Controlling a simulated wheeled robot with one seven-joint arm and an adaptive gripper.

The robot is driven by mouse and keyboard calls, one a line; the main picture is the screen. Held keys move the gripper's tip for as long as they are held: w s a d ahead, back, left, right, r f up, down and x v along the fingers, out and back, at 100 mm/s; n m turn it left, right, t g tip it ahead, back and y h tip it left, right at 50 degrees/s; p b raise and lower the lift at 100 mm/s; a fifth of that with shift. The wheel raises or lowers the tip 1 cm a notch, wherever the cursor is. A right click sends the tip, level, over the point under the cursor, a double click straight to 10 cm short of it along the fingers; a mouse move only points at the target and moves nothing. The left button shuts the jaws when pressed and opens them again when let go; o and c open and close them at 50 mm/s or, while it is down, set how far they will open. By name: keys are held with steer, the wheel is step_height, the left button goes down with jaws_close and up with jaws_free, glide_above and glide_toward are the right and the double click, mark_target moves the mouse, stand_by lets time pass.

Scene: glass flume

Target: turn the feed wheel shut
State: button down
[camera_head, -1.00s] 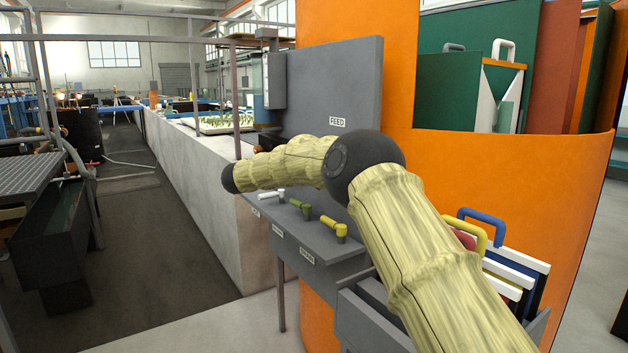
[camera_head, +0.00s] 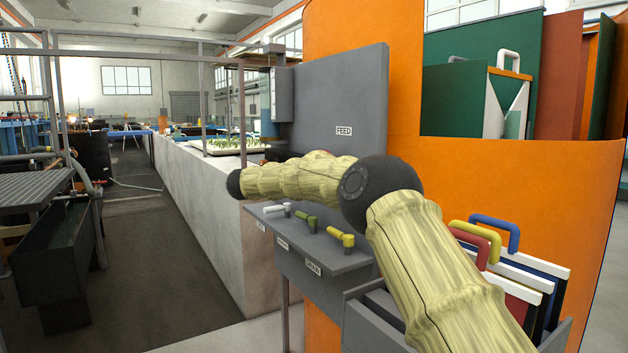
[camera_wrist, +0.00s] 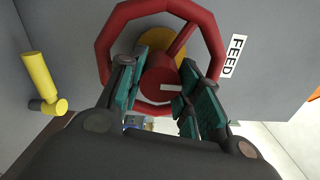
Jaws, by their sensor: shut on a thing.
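The feed wheel is a red handwheel (camera_wrist: 114,43) with a red hub and a brass-coloured disc behind it. It is mounted on the grey panel (camera_head: 350,95) beside the FEED label (camera_wrist: 233,56). My gripper (camera_wrist: 161,95) shows in the wrist view, with its teal-padded fingers on either side of the red hub, shut on it. A pale mark shows on the hub's face.
Below the panel, a grey shelf has a white lever (camera_head: 276,210), an olive lever (camera_head: 306,221) and a yellow lever (camera_head: 341,236). The yellow lever also shows in the wrist view (camera_wrist: 38,78). An orange curved wall (camera_head: 520,190) and coloured-handled boards (camera_head: 500,250) stand at right.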

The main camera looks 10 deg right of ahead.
steer(key=shift+f, duration=0.25)
steer(key=c, duration=1)
jaws_free()
steer(key=shift+a, duration=0.15)
steer(key=v, duration=1.1)
steer(key=shift+s+a+r, duration=0.2)
steer(key=shift+a+r, duration=0.05)
steer(key=shift+a, duration=0.1)
